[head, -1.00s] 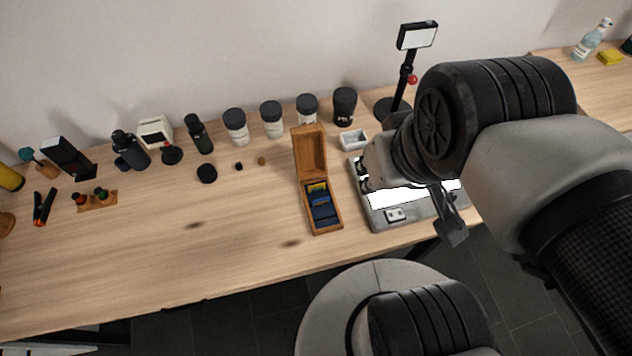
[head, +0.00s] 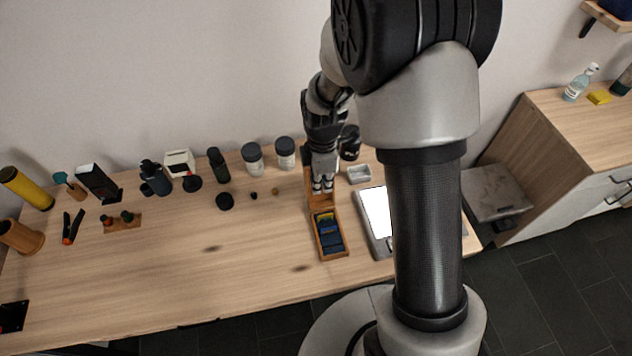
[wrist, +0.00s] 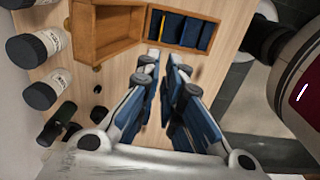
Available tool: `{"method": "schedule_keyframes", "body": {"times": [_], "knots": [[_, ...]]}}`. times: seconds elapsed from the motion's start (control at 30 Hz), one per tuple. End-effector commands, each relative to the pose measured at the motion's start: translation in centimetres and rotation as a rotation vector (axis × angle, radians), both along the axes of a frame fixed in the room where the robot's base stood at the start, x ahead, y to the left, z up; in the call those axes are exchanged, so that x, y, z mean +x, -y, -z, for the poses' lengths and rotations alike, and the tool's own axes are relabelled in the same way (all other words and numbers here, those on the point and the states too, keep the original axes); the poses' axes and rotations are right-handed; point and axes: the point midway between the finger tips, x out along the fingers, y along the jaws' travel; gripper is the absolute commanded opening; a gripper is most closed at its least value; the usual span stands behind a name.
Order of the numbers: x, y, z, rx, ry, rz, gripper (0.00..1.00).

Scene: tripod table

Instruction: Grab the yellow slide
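The yellow slide (head: 323,216) shows as a thin yellow strip at the lid end of an open wooden box (head: 344,238), among dark blue slides (head: 331,239). In the wrist view the yellow slide (wrist: 163,25) stands on edge in the box's slide compartment, next to several blue slides (wrist: 190,30). My gripper (head: 322,185) is above the box's raised lid, behind the slide compartment in the head view. In the wrist view my gripper (wrist: 165,58) has a gap between its fingers and nothing in it. The fingertips appear just short of the box, apart from the yellow slide.
A light box (head: 376,215) with a bright panel stands right of the wooden box, partly hidden by my arm. A small white tray (head: 359,174) is near the lid. Jars (head: 253,160) and bottles line the wall.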

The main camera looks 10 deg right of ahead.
Motion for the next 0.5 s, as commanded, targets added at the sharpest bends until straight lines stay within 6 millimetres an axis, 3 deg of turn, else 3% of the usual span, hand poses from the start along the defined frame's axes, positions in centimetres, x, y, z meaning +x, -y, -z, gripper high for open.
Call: {"method": "schedule_keyframes", "body": {"times": [0.17,0.5], "knots": [[0.1,0.0,2.1,-0.001,-0.012,-0.037,0.07],[0.0,0.0,9.5,-0.001,-0.012,-0.034,0.07]]}}
